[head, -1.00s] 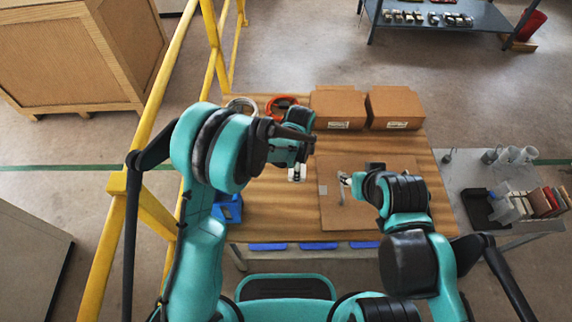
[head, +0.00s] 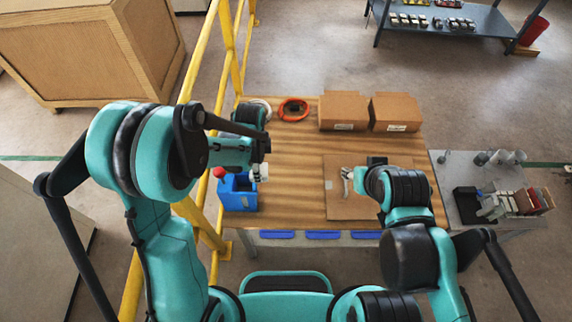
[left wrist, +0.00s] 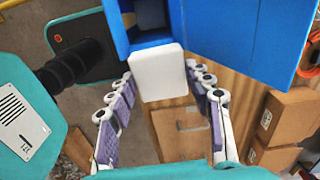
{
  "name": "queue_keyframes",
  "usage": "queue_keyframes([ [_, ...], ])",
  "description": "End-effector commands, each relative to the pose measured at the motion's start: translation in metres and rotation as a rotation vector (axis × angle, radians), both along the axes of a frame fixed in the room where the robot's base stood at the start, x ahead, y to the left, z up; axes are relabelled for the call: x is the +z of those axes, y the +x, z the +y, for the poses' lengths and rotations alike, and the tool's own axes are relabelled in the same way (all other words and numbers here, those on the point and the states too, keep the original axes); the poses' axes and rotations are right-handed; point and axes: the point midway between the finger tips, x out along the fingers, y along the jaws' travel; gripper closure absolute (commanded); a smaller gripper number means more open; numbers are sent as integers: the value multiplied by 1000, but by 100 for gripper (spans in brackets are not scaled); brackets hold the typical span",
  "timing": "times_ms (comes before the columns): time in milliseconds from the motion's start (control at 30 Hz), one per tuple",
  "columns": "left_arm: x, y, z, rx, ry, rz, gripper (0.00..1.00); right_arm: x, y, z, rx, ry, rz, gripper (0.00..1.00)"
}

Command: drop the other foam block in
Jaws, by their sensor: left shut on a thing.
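My left gripper (head: 258,172) is at the right side of the blue bin (head: 240,200) at the table's left edge. It is shut on a white foam block (left wrist: 158,74), held between its fingertips in the left wrist view. The block appears close in front of the blue bin (left wrist: 225,45); I cannot tell if they touch. Something greyish shows in the bin's opening, too small to make out. My right gripper (head: 348,178) is above the cardboard sheet (head: 345,207); its jaws are too small to read.
Two cardboard boxes (head: 343,110) stand at the table's back right, with an orange ring (head: 294,109) left of them. A yellow rail (head: 224,75) runs along the table's left side. The middle of the wooden table (head: 295,160) is clear.

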Motion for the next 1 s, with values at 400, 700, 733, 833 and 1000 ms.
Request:
queue_keyframes([
  [400, 36, -17, 44, -63, 0, 0, 61, 36, 0, 0, 0, 0, 0, 60],
  [700, 20, -16, 44, -64, 0, 0, 61, 24, 0, 0, 0, 0, 0, 60],
  [733, 18, -16, 44, -64, 0, 0, 61, 22, 0, 0, 0, 0, 0, 60],
  [833, 9, -16, 44, -63, 0, 0, 61, 16, 0, 0, 0, 0, 0, 60],
  [1000, -5, -16, 44, -63, 0, 0, 61, 6, 0, 0, 0, 0, 0, 60],
])
